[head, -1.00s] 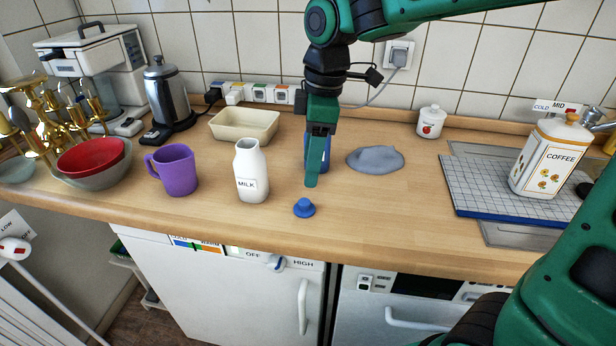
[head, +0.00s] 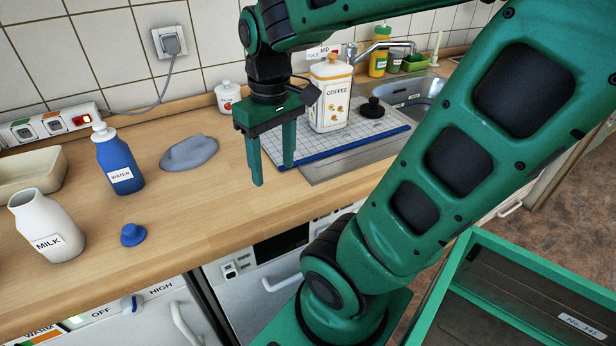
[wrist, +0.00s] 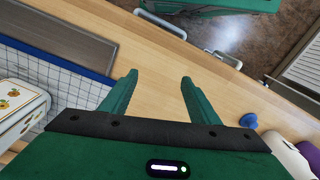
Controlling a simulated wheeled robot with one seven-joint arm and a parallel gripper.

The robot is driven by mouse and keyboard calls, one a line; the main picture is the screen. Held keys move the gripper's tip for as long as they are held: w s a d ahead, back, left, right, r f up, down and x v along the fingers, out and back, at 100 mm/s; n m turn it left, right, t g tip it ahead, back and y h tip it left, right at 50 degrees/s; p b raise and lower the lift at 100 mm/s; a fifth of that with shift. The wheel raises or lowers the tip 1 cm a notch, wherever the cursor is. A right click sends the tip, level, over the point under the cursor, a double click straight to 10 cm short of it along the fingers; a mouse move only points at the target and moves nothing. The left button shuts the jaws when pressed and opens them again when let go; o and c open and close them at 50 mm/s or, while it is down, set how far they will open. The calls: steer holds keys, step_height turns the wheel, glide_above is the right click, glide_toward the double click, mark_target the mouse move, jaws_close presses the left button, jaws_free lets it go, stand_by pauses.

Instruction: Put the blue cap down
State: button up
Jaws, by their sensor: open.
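The blue cap (head: 132,234) lies on the wooden counter near its front edge, just right of the white milk bottle (head: 46,226). In the wrist view the cap (wrist: 248,120) shows at the right, outside the fingers. My gripper (head: 274,177) is open and empty, fingers pointing down over the counter, well to the right of the cap. In the wrist view its two fingers (wrist: 157,90) are spread with only bare wood between them.
A blue water bottle (head: 117,160) and a grey cloth (head: 189,153) stand and lie behind the cap. A coffee canister (head: 330,95) and black lid (head: 372,108) sit on the gridded mat (head: 396,125) at right. The counter between cap and gripper is clear.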

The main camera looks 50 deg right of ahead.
steer(key=s+d+f+m, duration=0.1)
steer(key=s, duration=0.1)
steer(key=s+d+f+m, duration=0.1)
steer(key=s+m, duration=0.1)
steer(key=s, duration=0.1)
steer(key=s+d+m, duration=0.1)
steer(key=s+m, duration=0.1)
steer(key=shift+s+d+f, duration=0.3)
steer(key=shift+d+f, duration=0.1)
steer(key=shift+w+f, duration=0.3)
steer(key=shift+w, duration=0.45)
steer(key=shift+s, duration=0.1)
